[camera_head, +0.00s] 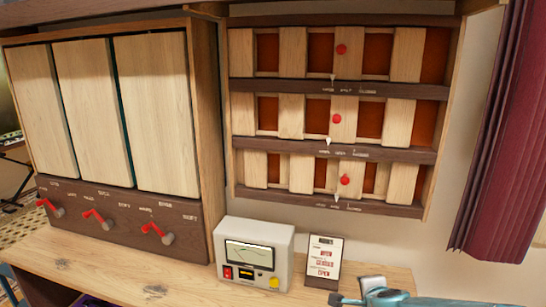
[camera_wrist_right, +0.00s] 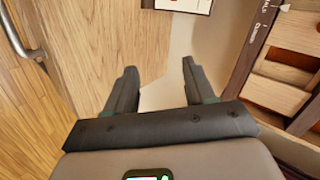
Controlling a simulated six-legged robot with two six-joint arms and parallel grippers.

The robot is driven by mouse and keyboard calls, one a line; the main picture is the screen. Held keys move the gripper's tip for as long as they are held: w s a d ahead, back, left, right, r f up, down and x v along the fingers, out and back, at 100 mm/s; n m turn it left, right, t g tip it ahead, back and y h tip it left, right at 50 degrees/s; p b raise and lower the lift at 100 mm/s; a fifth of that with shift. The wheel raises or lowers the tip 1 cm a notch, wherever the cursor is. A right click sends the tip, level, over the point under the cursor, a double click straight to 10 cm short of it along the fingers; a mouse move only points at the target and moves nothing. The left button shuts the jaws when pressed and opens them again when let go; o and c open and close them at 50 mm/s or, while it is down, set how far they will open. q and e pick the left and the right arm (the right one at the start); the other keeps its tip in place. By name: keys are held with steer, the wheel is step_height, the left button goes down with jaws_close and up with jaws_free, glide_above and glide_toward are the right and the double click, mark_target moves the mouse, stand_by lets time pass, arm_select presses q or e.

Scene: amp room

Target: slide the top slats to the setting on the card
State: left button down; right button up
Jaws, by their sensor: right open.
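A wooden wall rack holds three rows of slats. The top slats (camera_head: 341,53) carry a red knob (camera_head: 341,49), with dark red gaps showing between the slats. A white pointer (camera_head: 333,78) hangs over the top row's label strip (camera_head: 350,90), whose words are too small to read. The setting card (camera_head: 324,262) stands on the bench with red words; the lowest seems to read OPEN. It also shows at the top of the right wrist view (camera_wrist_right: 184,5). My right gripper (camera_wrist_right: 159,68) is open and empty, apart from the rack. My left gripper is not in view.
The middle slats (camera_head: 337,119) and bottom slats (camera_head: 345,180) have their own red knobs. A white meter box (camera_head: 254,254) stands beside the card. A wooden cabinet (camera_head: 150,115) with red-handled levers fills the left. A maroon curtain (camera_head: 505,140) hangs at the right.

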steer(key=s+a+f+n+g+y, duration=0.1)
steer(key=s+f+n+g, duration=0.1)
steer(key=s+f, duration=0.45)
steer(key=s+a+f+n+g, duration=0.1)
steer(key=s+f+n+g, duration=0.2)
steer(key=f, duration=0.7)
steer(key=s+a+f+n+g+y, duration=0.1)
steer(key=s+f+n, duration=0.1)
steer(key=s+f, duration=0.55)
steer(key=s+a+f+n+g+y, duration=0.1)
steer(key=s+a+f+n+g, duration=0.1)
steer(key=s, duration=0.5)
steer(key=s+a+f+n+g+y, duration=0.1)
steer(key=s+a+f+n+y, duration=0.1)
steer(key=s+a+n, duration=0.3)
steer(key=s+f+n, duration=0.1)
steer(key=s, duration=0.2)
steer(key=shift+s+a+f+g, duration=0.15)
steer(key=shift+s+f+g, duration=0.05)
steer(key=shift+f+g, duration=0.2)
